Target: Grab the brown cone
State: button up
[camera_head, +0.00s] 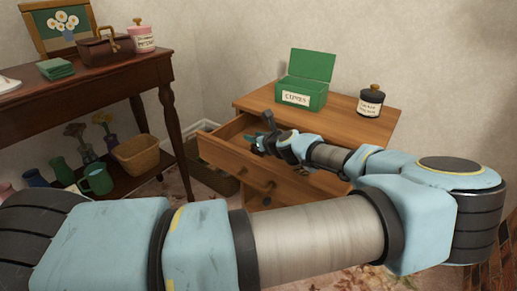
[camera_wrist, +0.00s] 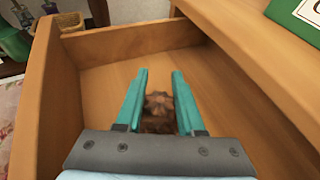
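The brown cone (camera_wrist: 159,102) shows in the wrist view inside the open wooden drawer (camera_wrist: 100,45). It lies between the two teal fingers of my gripper (camera_wrist: 157,78), with gaps visible on both sides. My gripper is open, and its lower palm edge hides part of the cone's near end. In the head view, my gripper (camera_head: 264,138) reaches into the open top drawer (camera_head: 225,150) of the wooden dresser. The cone cannot be seen in the head view.
A green box (camera_head: 305,80) with its lid up and a dark-lidded jar (camera_head: 371,100) stand on the dresser top (camera_head: 335,112). The drawer walls rise around my gripper. A dark side table (camera_head: 95,80) holding several items stands at left, with a wicker basket (camera_head: 138,154) on its lower shelf.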

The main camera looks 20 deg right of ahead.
grip_shut()
